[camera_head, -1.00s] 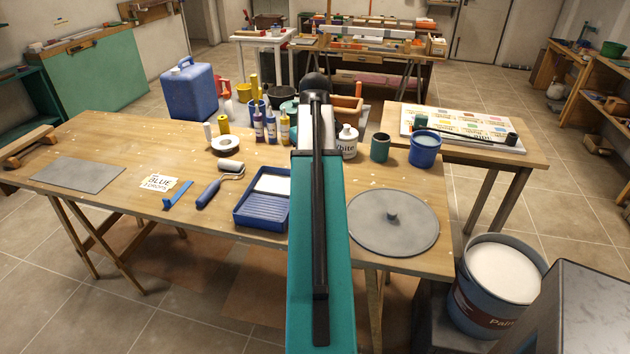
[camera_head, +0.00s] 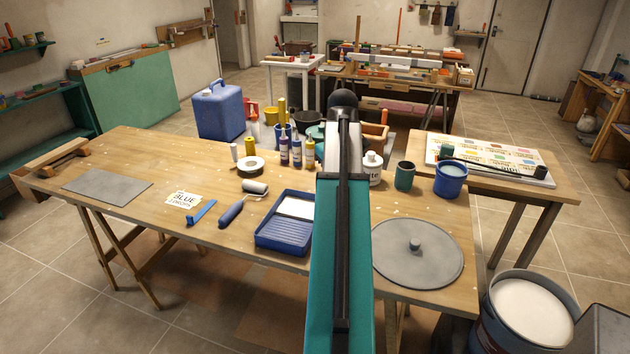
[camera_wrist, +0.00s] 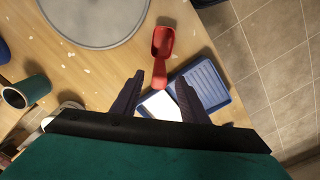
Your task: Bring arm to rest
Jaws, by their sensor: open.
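My gripper (camera_wrist: 159,92) shows in the wrist view, with two dark fingers apart and nothing clamped between them. A red scoop (camera_wrist: 163,42) lies just beyond the fingers, its handle pointing back towards the gap. I cannot tell how high the fingers are above it. In the head view my teal arm stretches forward over the workbench (camera_head: 130,225), hiding my gripper and the scoop.
A blue paint tray (camera_head: 284,236) and a grey disc (camera_head: 390,252) flank my arm on the bench. A white bottle (camera_head: 374,168), a green cup (camera_head: 404,176) and a blue pot (camera_head: 450,180) stand farther back. A paint bucket (camera_head: 525,310) stands at lower right.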

